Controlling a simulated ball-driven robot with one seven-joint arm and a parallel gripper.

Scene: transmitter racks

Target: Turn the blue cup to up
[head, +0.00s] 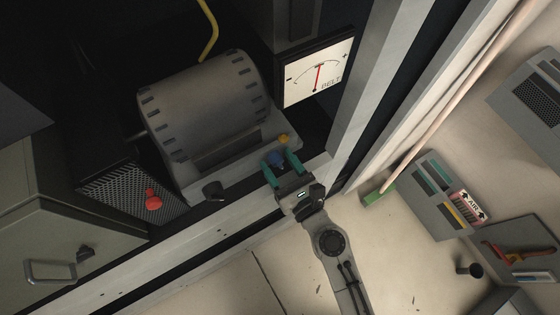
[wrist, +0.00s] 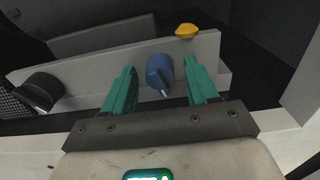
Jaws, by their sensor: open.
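The blue cup (wrist: 160,72) is a small blue, knob-like piece on the front of a pale grey base plate, with a pale mark on its lower side. It also shows in the head view (head: 275,158), partly hidden by my gripper. My gripper (wrist: 163,82) has teal fingers that stand apart, one on each side of the blue piece. In the head view my gripper (head: 281,166) reaches up to the plate from below. A gap shows on both sides, and the fingers do not appear to be closed on it.
A yellow knob (wrist: 187,31) sits just above right, and a black knob (wrist: 42,90) to the left. A grey ribbed drum (head: 205,105) stands behind. A BELT gauge (head: 316,72) hangs at upper right. A red knob (head: 153,199) is on a mesh panel. A frame post (head: 375,75) stands right.

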